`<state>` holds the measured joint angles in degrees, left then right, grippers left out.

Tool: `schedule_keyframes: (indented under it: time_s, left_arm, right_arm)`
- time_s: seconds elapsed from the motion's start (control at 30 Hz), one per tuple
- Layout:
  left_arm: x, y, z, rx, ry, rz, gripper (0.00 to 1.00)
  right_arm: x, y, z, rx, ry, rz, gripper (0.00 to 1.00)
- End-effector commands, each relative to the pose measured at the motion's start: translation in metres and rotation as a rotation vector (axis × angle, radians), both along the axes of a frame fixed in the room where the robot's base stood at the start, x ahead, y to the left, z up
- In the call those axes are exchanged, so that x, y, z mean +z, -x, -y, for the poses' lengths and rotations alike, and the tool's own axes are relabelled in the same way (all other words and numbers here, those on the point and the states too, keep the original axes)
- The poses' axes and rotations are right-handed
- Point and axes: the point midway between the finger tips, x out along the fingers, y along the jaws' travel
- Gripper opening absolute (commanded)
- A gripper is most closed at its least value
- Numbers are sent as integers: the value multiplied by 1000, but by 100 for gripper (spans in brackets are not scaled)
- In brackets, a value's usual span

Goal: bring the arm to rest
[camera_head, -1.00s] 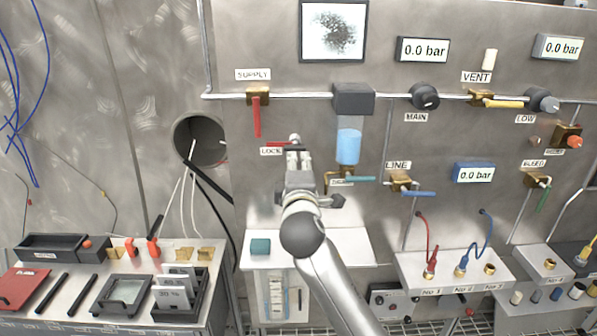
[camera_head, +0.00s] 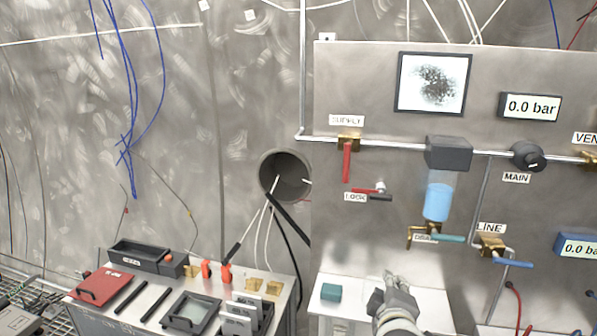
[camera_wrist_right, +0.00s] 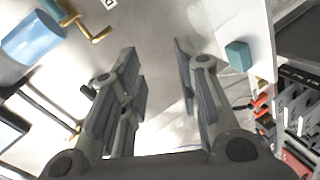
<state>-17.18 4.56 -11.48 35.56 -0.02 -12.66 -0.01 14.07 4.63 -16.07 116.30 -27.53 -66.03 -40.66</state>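My right gripper (camera_head: 393,284) is low in the head view, in front of the steel panel and over the white shelf. In the right wrist view its two fingers (camera_wrist_right: 157,58) are spread apart with nothing between them. The arm behind it runs out of the bottom of the head view. The red lock lever (camera_head: 364,190) is on the panel above the gripper, clear of it. My left gripper is not in view.
A teal block (camera_head: 331,291) sits on the white shelf (camera_head: 345,315), left of the gripper; it also shows in the right wrist view (camera_wrist_right: 238,55). The drain valve's teal handle (camera_head: 450,238) and the blue line handle (camera_head: 515,263) stick out nearby. A tool bench (camera_head: 140,318) stands left.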

Motion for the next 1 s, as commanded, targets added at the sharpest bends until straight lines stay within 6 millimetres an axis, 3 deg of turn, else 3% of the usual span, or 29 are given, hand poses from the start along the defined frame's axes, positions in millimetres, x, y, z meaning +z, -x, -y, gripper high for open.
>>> schedule_keyframes:
  time_s: [0.03,0.1,0.2,0.3,0.4,0.6,0.8,1.0]
  left_arm:
    - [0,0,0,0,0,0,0]
    - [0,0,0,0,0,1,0]
    - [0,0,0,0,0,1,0]
    - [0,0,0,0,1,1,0]
    - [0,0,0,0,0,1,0]
    - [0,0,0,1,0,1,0]
    - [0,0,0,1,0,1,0]
    - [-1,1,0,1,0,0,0]
  right_arm:
    - [-36,26,3,-22,-95,-71,30]
    - [-75,61,5,-65,-226,-158,30]
    - [-122,116,6,-139,-399,-283,30]
    - [-157,171,4,-223,-546,-399,30]
    - [-178,216,2,-299,-653,-490,30]
    - [-201,287,-2,-433,-795,-629,30]
    - [-209,349,-7,-558,-894,-743,30]
    - [-261,331,-9,-558,-883,-754,30]
